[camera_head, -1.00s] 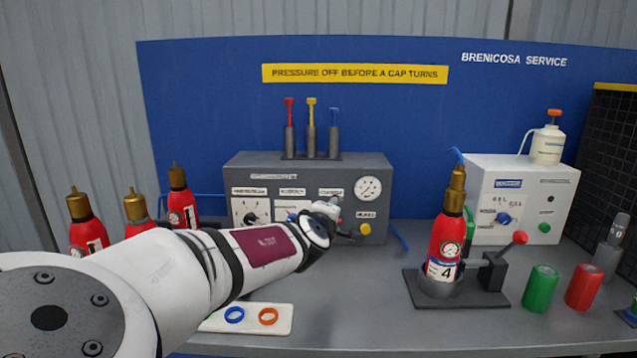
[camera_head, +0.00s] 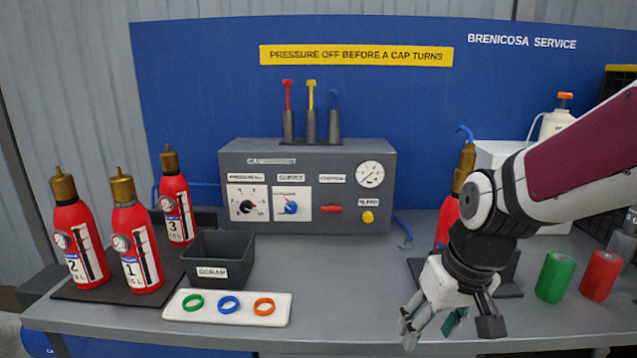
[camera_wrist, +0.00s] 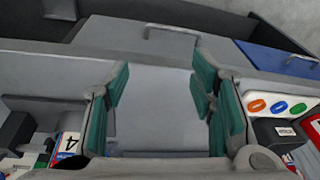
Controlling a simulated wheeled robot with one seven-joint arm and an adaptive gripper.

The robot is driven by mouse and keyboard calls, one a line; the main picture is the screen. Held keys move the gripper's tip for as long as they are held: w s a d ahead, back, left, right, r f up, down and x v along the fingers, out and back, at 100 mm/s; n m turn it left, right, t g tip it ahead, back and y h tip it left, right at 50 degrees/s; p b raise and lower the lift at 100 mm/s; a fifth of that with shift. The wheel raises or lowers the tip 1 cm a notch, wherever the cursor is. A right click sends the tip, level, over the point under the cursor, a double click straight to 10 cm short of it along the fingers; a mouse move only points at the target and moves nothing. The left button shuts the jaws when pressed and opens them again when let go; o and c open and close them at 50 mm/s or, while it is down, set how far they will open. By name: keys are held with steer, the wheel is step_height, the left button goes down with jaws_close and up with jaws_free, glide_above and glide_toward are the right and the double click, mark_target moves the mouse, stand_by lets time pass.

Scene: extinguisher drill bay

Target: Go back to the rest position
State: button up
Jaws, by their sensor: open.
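My gripper (camera_head: 432,328) hangs at the front edge of the bench on the right side in the head view. It is open and empty, with its fingers pointing down. In the wrist view my gripper (camera_wrist: 165,105) shows its teal finger pads wide apart, with only grey surface between them. My arm comes in from the right edge and hides most of the red extinguisher (camera_head: 446,222) behind it. In the wrist view part of that extinguisher's number 4 label (camera_wrist: 68,145) shows at the lower left.
Three red extinguishers, numbered 1 (camera_head: 137,255), 2 (camera_head: 78,245) and 3 (camera_head: 176,208), stand at left. The scrap bin (camera_head: 218,262) and ring tray (camera_head: 276,315) are beside them. The grey test unit (camera_head: 300,220) stands behind. Green (camera_head: 555,277) and red (camera_head: 601,275) cylinders stand right.

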steer(key=s+d+r+m+h+b, duration=0.1)
steer(key=s+b, duration=0.1)
steer(key=s, duration=0.8)
steer(key=s+d+r+m+b, duration=0.1)
steer(key=s+r, duration=0.1)
steer(key=s, duration=0.8)
step_height(320, 180, up, 13)
steer(key=t+p, duration=0.1)
steer(key=p, duration=1)
steer(key=shift+t+p, duration=0.3)
steer(key=shift+p, duration=0.1)
steer(key=shift+d+r, duration=0.1)
steer(key=shift+r, duration=0.3)
steer(key=shift+c, duration=0.2)
